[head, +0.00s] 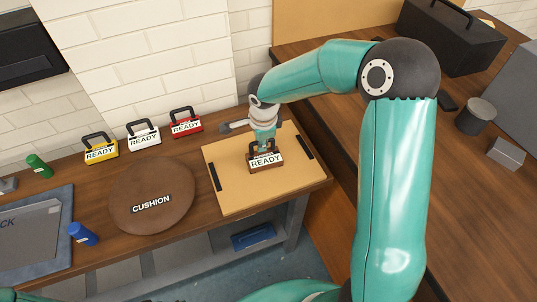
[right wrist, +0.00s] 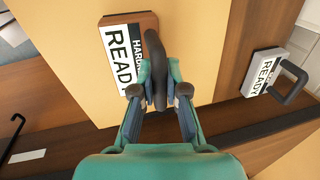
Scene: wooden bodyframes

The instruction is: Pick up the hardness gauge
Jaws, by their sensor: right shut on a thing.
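The hardness gauge (head: 266,161) is a small brown block with a white READY label and a dark loop handle. It is over the tan board (head: 232,190) on the bench; I cannot tell whether it rests on it or hangs just above. In the right wrist view the gauge (right wrist: 121,56) shows part of its name above READY. My right gripper (head: 263,146) comes from above and is shut on the gauge's handle, with one finger on each side of it in the right wrist view (right wrist: 158,88). My left gripper is not in view.
Yellow (head: 101,152), white (head: 144,135) and red (head: 186,125) READY blocks with handles stand along the back. A round brown cushion (head: 150,185) lies left of the board. Green (head: 39,166) and blue (head: 83,234) cylinders are farther left. Black strips edge the board.

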